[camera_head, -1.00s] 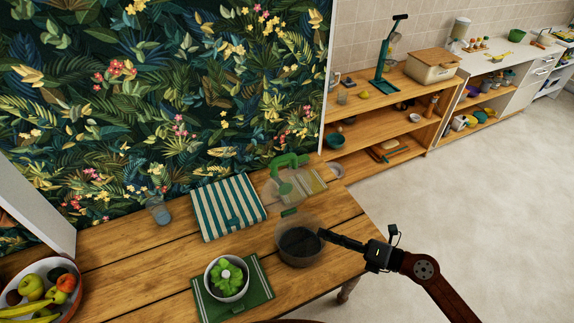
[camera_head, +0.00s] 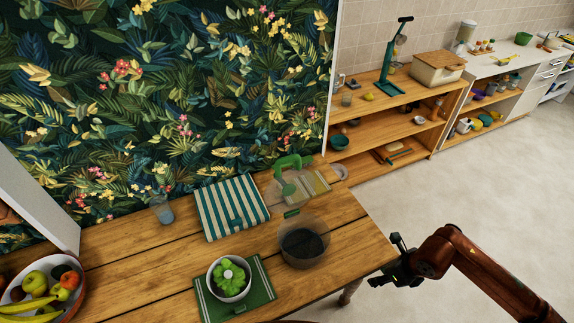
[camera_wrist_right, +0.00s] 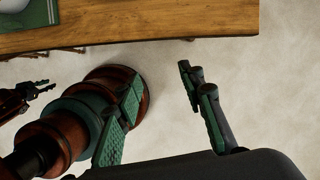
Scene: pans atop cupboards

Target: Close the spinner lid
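The spinner's clear bowl (camera_head: 303,244), dark inside, stands on the wooden table near its right end. Its clear lid with a green handle (camera_head: 291,163) is raised open behind the bowl; a green hinge piece (camera_head: 291,213) shows at the bowl's back rim. My right gripper (camera_head: 385,262) is off the table's right edge, apart from the spinner. In the right wrist view the right gripper (camera_wrist_right: 160,90) has its fingers wide apart with nothing between them. Part of my left arm shows there, with what looks like its gripper (camera_wrist_right: 40,92) at the left edge, its opening unclear.
A white bowl with a green plant-like item (camera_head: 229,277) sits on a green mat (camera_head: 265,287) left of the spinner. A striped cloth item (camera_head: 232,207), a glass (camera_head: 163,210) and a fruit bowl (camera_head: 77,300) are further left. Open floor (camera_head: 470,190) lies to the right.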

